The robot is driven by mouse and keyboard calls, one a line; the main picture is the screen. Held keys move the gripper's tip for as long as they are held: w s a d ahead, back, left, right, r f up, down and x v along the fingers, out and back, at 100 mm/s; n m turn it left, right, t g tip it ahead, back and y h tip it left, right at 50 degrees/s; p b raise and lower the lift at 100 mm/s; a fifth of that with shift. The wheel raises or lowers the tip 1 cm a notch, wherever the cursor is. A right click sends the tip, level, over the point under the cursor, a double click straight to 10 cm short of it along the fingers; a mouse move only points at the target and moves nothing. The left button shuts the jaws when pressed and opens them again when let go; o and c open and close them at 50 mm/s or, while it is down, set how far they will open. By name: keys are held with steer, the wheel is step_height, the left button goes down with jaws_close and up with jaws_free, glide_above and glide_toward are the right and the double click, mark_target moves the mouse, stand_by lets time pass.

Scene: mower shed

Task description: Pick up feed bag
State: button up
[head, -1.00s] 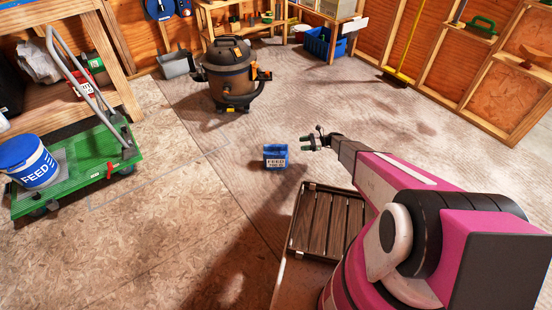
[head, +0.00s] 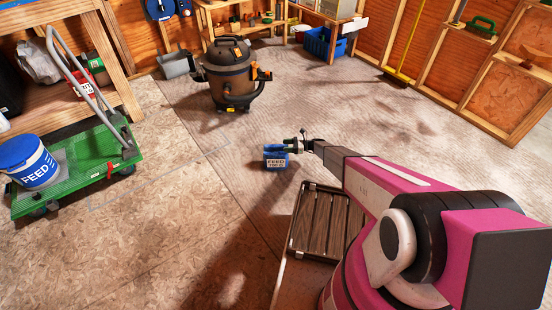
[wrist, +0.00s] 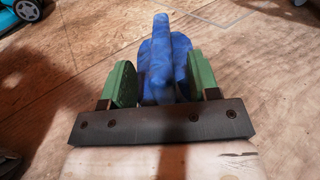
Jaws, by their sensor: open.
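The feed bag (head: 276,162) is a small blue bag with a pale "FEED" label, standing on the floor in the middle of the head view. My gripper (head: 286,148) is at the top of the bag in that view, reaching in from the right. In the wrist view the blue bag (wrist: 165,55) lies ahead, with its narrow top ridge reaching between my two green fingers. My gripper (wrist: 163,85) is open, one finger on each side of the bag's upper part. I cannot tell whether either finger touches it.
Floor left of the bag is clear.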

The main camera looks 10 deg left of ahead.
steer(key=x, duration=0.2)
steer(key=shift+a, duration=0.35)
jaws_close()
stand_by(1.1)
